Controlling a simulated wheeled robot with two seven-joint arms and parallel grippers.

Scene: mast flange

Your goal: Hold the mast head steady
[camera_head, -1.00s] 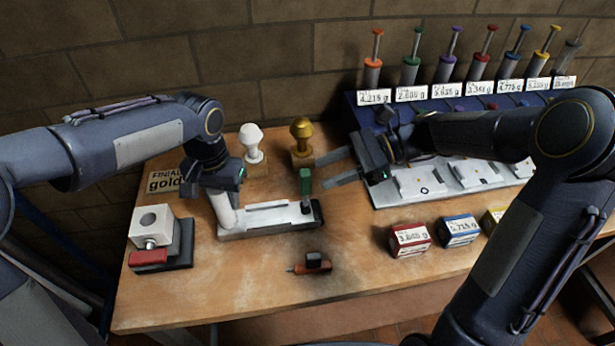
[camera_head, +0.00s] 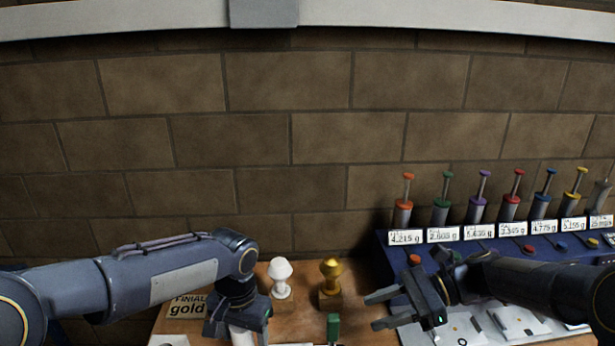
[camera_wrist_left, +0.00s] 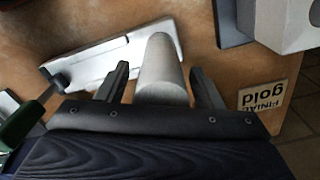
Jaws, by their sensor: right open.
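The mast, a pale round post, rises between the two fingers of my left gripper (camera_wrist_left: 160,77) in the left wrist view; its visible part is here (camera_wrist_left: 163,90). Narrow gaps show between the post and both fingers, so the gripper looks open around it. A white base (camera_wrist_left: 105,58) lies beside the post. A white finial (camera_head: 281,275) stands left of the gold one.
A sign (camera_head: 187,307) reads "FINIAL gold". A green handle (camera_head: 333,328) stands below the gold finial and shows in the left wrist view (camera_wrist_left: 20,124). A blue rack (camera_head: 388,255) with weight labels and several coloured plungers fills the right. A brick wall (camera_head: 300,140) is behind.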

